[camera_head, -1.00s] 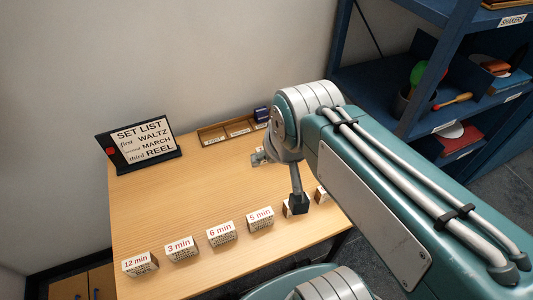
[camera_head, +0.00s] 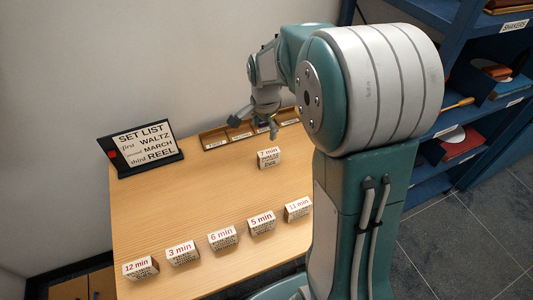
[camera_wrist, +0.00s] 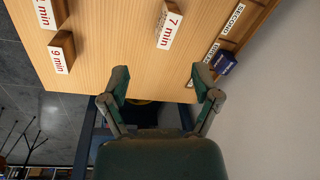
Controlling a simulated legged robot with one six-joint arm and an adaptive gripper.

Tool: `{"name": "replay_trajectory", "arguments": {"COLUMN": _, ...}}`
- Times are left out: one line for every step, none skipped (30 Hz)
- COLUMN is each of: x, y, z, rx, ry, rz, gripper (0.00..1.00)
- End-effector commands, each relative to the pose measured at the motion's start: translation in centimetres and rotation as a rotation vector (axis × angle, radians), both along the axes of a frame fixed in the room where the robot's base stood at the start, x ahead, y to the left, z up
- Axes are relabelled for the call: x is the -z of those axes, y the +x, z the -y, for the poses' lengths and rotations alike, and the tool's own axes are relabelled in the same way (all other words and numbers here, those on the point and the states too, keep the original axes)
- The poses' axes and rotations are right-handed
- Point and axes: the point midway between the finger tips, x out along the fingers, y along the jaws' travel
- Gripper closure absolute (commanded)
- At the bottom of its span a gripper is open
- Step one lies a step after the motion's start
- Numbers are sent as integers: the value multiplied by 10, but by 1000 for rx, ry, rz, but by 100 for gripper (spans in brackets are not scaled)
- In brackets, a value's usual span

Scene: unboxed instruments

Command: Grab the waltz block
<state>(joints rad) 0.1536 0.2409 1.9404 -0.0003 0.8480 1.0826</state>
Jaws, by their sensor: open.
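Small wooden blocks with white labels stand on the table (camera_head: 180,215). The 12 min (camera_head: 140,268), 3 min (camera_head: 183,252), 6 min (camera_head: 222,237), 5 min (camera_head: 261,223) and 11 min (camera_head: 298,208) blocks form a front row. The 7 min block (camera_head: 269,157) stands apart, further back; it also shows in the wrist view (camera_wrist: 168,28). A 9 min block (camera_wrist: 62,52) shows in the wrist view. The smaller print is unreadable, so I cannot tell which is waltz. My gripper (camera_head: 257,122) is open and empty near the back tray; its spread fingers show in the wrist view (camera_wrist: 163,84).
A set list sign (camera_head: 146,147) at the back left reads first waltz, second march, third reel. A labelled wooden tray (camera_head: 213,139) lies along the back edge, with a dark blue item (camera_wrist: 224,62) at one end. A blue shelf (camera_head: 453,75) stands at the right.

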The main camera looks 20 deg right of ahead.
Motion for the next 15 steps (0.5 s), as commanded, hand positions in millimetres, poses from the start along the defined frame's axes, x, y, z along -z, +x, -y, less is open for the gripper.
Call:
{"name": "replay_trajectory", "arguments": {"x": 18, "y": 10, "z": 7, "rx": 64, "ry": 9, "rz": -26, "gripper": 20}}
{"name": "replay_trajectory", "arguments": {"x": 28, "y": 15, "z": 10, "rx": 103, "ry": 15, "rz": -38, "gripper": 20}}
{"name": "replay_trajectory", "arguments": {"x": 40, "y": 21, "z": 14, "rx": 154, "ry": 20, "rz": -53, "gripper": 20}}
{"name": "replay_trajectory", "arguments": {"x": 48, "y": 25, "z": 16, "rx": 189, "ry": 23, "rz": -62, "gripper": 20}}
{"name": "replay_trajectory", "arguments": {"x": 56, "y": 29, "z": 19, "rx": 222, "ry": 27, "rz": -71, "gripper": 20}}
{"name": "replay_trajectory", "arguments": {"x": 65, "y": 33, "z": 22, "rx": 261, "ry": 29, "rz": -82, "gripper": 20}}
{"name": "replay_trajectory", "arguments": {"x": 71, "y": 35, "z": 24, "rx": 287, "ry": 32, "rz": -88, "gripper": 20}}
{"name": "replay_trajectory", "arguments": {"x": 77, "y": 37, "z": 26, "rx": 308, "ry": 33, "rz": -94, "gripper": 20}}
{"name": "replay_trajectory", "arguments": {"x": 82, "y": 39, "z": 28, "rx": 332, "ry": 35, "rz": -99, "gripper": 20}}
{"name": "replay_trajectory", "arguments": {"x": 85, "y": 40, "z": 29, "rx": 345, "ry": 36, "rz": -103, "gripper": 20}}
{"name": "replay_trajectory", "arguments": {"x": 87, "y": 41, "z": 29, "rx": 355, "ry": 37, "rz": -104, "gripper": 20}}
{"name": "replay_trajectory", "arguments": {"x": 90, "y": 42, "z": 30, "rx": 363, "ry": 37, "rz": -107, "gripper": 20}}
{"name": "replay_trajectory", "arguments": {"x": 93, "y": 42, "z": 30, "rx": 366, "ry": 37, "rz": -109, "gripper": 20}}
{"name": "replay_trajectory", "arguments": {"x": 96, "y": 42, "z": 30, "rx": 368, "ry": 37, "rz": -109, "gripper": 20}}
{"name": "replay_trajectory", "arguments": {"x": 101, "y": 42, "z": 30, "rx": 368, "ry": 37, "rz": -109, "gripper": 20}}
